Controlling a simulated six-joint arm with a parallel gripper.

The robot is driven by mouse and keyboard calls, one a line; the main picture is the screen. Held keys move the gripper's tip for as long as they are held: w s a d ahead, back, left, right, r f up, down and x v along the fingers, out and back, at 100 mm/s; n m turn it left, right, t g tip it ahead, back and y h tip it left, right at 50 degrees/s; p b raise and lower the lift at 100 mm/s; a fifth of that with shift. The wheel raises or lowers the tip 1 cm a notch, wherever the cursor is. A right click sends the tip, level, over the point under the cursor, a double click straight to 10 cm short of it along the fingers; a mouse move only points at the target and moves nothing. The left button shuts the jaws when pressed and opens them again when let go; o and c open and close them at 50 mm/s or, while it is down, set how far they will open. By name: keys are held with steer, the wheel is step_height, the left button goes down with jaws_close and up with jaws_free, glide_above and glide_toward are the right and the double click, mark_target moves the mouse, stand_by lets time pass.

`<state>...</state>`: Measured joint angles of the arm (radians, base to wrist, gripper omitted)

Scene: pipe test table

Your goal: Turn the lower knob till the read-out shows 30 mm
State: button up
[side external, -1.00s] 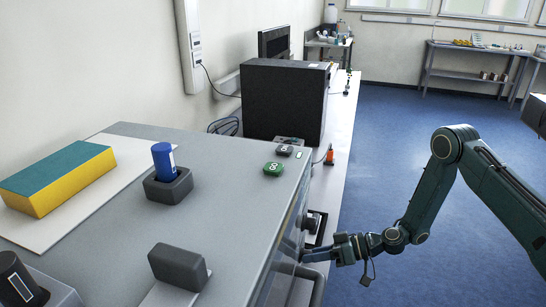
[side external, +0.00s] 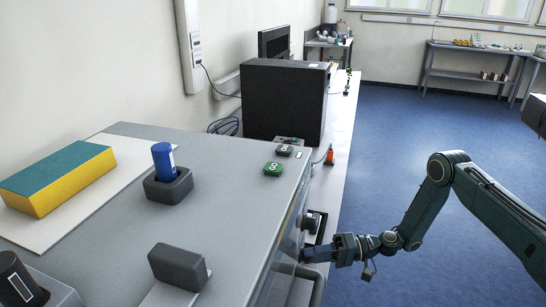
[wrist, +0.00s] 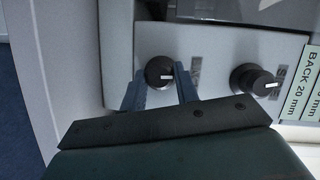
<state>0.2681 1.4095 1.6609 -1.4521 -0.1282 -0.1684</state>
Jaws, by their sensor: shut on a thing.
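In the wrist view, a round black knob (wrist: 160,72) with a white pointer line sits between the two fingers of my gripper (wrist: 160,88). The fingers are shut on it, one at each side, and its pointer points right. A second black knob (wrist: 256,80) stands free to its right, its pointer also toward the right. Which knob is the lower one I cannot tell from this turned view. A dark panel (wrist: 250,10), perhaps the read-out, shows at the top, with no legible figures. In the side view, my gripper (side external: 308,255) reaches the cabinet's front; the held knob is hidden.
The grey cabinet (side external: 225,215) carries a blue-capped item (side external: 163,160) in a dark holder and a yellow-green block (side external: 60,178). A dark round fitting (side external: 313,222) juts from its front above my gripper. Open floor lies right.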

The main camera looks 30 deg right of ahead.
steer(key=shift+w, duration=0.1)
stand_by(0.4)
steer(key=o, duration=1)
steer(key=shift+c, duration=0.2)
steer(key=shift+d, duration=0.1)
steer(key=v, duration=1.3)
steer(key=shift+s+d, duration=0.25)
steer(key=shift+d, duration=0.05)
